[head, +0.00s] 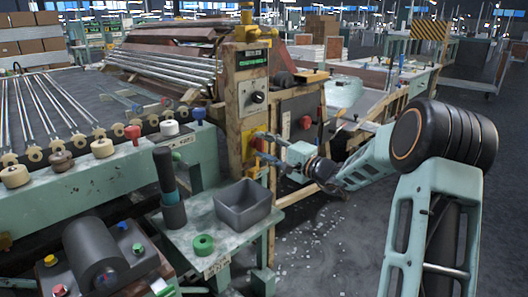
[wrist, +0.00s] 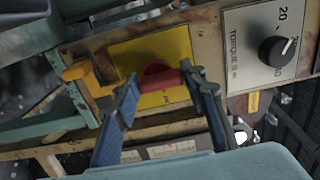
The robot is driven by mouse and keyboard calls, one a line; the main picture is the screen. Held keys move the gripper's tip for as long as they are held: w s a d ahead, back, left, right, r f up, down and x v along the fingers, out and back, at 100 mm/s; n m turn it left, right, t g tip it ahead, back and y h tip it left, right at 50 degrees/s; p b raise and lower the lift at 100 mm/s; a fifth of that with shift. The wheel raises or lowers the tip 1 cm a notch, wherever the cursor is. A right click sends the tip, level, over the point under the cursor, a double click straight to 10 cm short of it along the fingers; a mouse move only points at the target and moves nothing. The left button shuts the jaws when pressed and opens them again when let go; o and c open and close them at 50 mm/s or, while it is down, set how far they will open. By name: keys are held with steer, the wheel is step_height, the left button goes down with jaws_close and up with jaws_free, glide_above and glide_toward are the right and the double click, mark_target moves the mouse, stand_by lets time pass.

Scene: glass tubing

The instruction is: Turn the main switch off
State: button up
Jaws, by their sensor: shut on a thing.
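The main switch is a red handle (wrist: 162,80) on a yellow plate (wrist: 170,46) in the wrist view. The handle lies nearly level in that picture, slightly tilted. My gripper (wrist: 160,83) has one blue-padded finger at each end of the handle and is shut on it. In the head view my gripper (head: 261,145) reaches the worn yellow control post (head: 233,95) from the right. The fingers and wrist largely cover the switch there. Any on or off marks on the plate are too small or hidden to read.
A torque dial (wrist: 278,50) sits right of the switch in the wrist view; a yellow hook-like part (wrist: 82,75) is at its left. Glass shards (head: 310,235) litter the floor.

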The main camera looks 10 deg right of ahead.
stand_by(0.3)
steer(key=o, duration=1.2)
steer(key=shift+c, duration=0.2)
steer(key=v, duration=1.2)
